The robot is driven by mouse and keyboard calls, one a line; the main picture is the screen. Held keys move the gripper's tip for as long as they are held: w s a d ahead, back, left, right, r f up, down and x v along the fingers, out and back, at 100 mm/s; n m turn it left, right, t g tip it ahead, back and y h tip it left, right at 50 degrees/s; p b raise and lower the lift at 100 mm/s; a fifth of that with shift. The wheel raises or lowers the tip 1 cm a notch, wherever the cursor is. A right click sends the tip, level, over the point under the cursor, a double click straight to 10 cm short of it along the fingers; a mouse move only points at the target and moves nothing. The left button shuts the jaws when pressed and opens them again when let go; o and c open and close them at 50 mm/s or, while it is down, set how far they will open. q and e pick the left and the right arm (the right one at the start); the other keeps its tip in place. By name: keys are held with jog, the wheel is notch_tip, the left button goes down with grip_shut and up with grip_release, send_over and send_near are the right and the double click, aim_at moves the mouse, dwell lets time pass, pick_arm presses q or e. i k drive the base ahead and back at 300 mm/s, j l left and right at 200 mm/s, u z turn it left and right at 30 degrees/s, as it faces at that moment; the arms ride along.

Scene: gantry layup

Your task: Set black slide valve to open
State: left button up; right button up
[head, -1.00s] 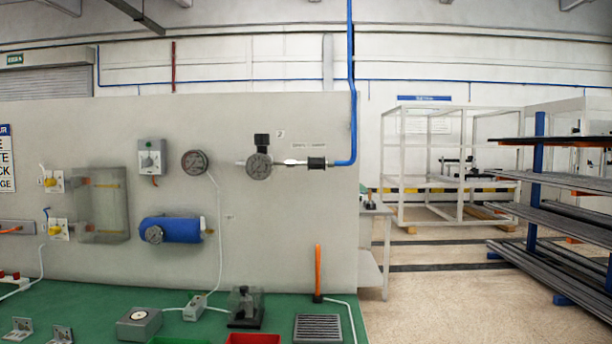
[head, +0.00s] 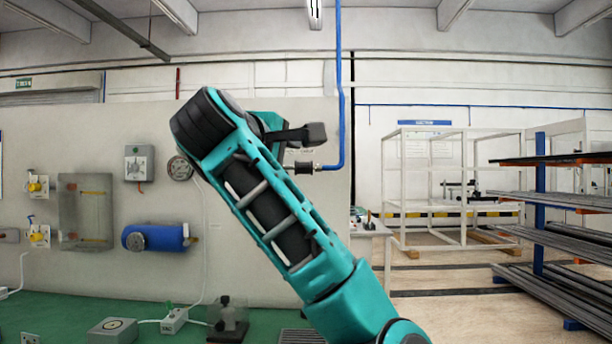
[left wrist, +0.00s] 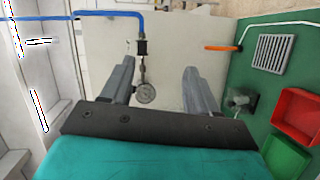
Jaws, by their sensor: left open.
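The black slide valve (head: 305,167) is a small dark sleeve on the thin metal line beside the blue pipe's lower end, on the grey panel. In the left wrist view it (left wrist: 141,47) shows beyond the fingers, nearer the left finger. Its setting cannot be told. My left gripper (left wrist: 159,66) is open and empty, pointing towards the panel. In the head view its dark hand (head: 300,134) appears just above the valve; the fingers are not clear there.
The blue pipe (head: 341,90) runs down to the valve. The green bench (head: 60,312) below holds a grey box (head: 113,330) and a black device (head: 228,318).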

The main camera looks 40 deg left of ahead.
aim_at(300, 167)
jog(key=i+j, duration=0.3)
jog(key=j, duration=0.15)
jog(key=i+j, duration=0.35)
jog(key=j, duration=0.15)
